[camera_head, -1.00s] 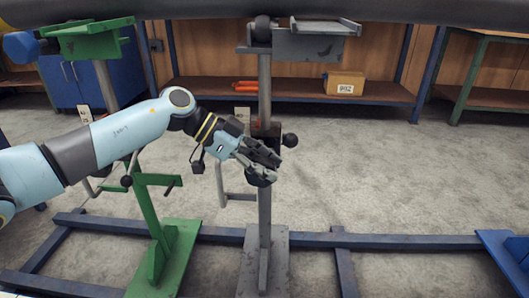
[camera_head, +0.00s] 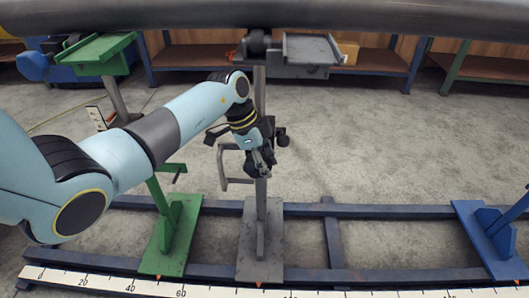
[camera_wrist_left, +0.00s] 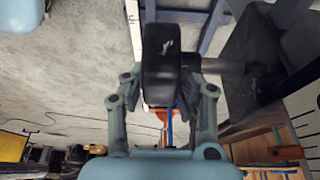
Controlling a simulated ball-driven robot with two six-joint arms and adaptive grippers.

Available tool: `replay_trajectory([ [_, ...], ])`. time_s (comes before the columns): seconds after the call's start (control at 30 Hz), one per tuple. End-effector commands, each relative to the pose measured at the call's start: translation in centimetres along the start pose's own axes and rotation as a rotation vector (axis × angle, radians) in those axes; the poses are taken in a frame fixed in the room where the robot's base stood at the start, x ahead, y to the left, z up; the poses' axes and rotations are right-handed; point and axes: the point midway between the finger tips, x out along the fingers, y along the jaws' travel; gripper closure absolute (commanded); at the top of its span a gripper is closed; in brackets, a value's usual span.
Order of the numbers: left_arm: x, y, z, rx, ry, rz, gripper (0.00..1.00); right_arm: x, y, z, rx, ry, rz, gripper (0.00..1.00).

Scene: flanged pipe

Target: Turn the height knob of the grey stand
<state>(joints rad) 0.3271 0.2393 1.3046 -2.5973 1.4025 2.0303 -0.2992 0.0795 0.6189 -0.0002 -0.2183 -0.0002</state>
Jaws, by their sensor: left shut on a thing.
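The grey stand (camera_head: 262,215) rises upright from its foot plate, with a grey cradle (camera_head: 305,50) on top. In the left wrist view a black round knob (camera_wrist_left: 162,65) sits between the fingers, with a short shaft running right to a dark block (camera_wrist_left: 252,65). My left gripper (camera_head: 263,162) is in front of the stand's post, pointing down, and is shut on this knob. In the head view the gripper largely hides the held knob. Another small black knob (camera_head: 282,138) shows just right of the post. My right gripper is not in view.
A green stand (camera_head: 172,235) is at left and a blue stand (camera_head: 490,235) at right, on a dark blue floor frame (camera_head: 390,211). A grey pipe (camera_head: 400,16) spans the top. A ruler strip (camera_head: 120,285) runs along the front. A bent grey handle (camera_head: 222,165) is left of the post.

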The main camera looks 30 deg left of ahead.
Motion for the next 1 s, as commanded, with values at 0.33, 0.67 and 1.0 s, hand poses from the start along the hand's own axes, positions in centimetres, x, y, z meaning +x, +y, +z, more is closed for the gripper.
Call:
replay_trajectory([
  [0.33, 0.18, 0.02, -0.07, 0.0, -0.075, 0.0, 1.0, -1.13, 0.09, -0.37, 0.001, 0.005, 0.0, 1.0],
  [0.67, 0.28, 0.03, 0.01, 0.0, -0.078, 0.0, 1.0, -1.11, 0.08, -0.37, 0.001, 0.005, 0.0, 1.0],
  [1.0, 0.24, 0.0, 0.02, 0.0, -0.078, 0.0, 0.5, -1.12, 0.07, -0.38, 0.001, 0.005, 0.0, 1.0],
])
